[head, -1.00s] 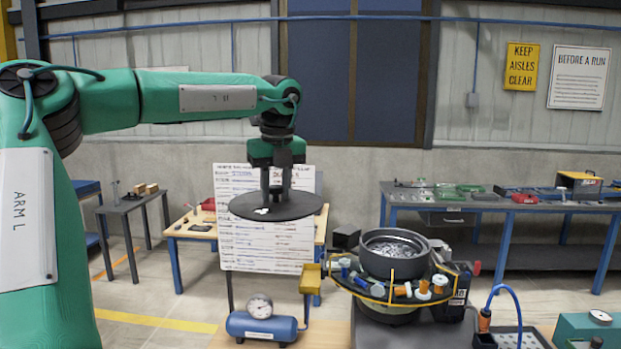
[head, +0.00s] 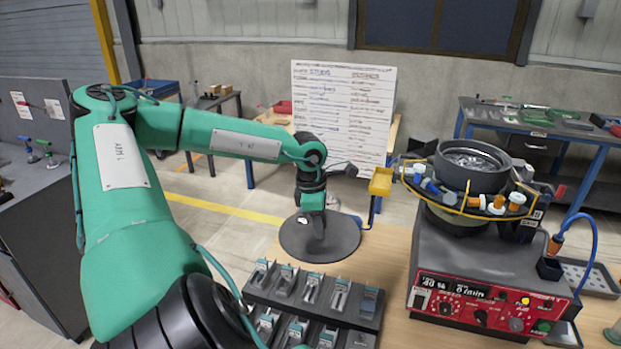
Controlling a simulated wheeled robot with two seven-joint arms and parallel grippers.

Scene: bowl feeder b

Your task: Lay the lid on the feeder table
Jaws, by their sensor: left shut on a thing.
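The lid (head: 345,243) is a flat, dark grey disc with a small white mark. My left gripper (head: 319,228) points down at its middle and is shut on it; the grip itself is small and partly hidden. The lid looks level, over the far left part of the wooden feeder table (head: 392,275). I cannot tell whether it touches the table top. The bowl feeder (head: 470,165) stands to the right, its dark bowl open at the top with shiny parts inside. My right gripper is out of view.
A rack with several slots (head: 330,312) stands just in front of the lid. A red control box (head: 480,305) is below the bowl. Bare table lies between lid and control box.

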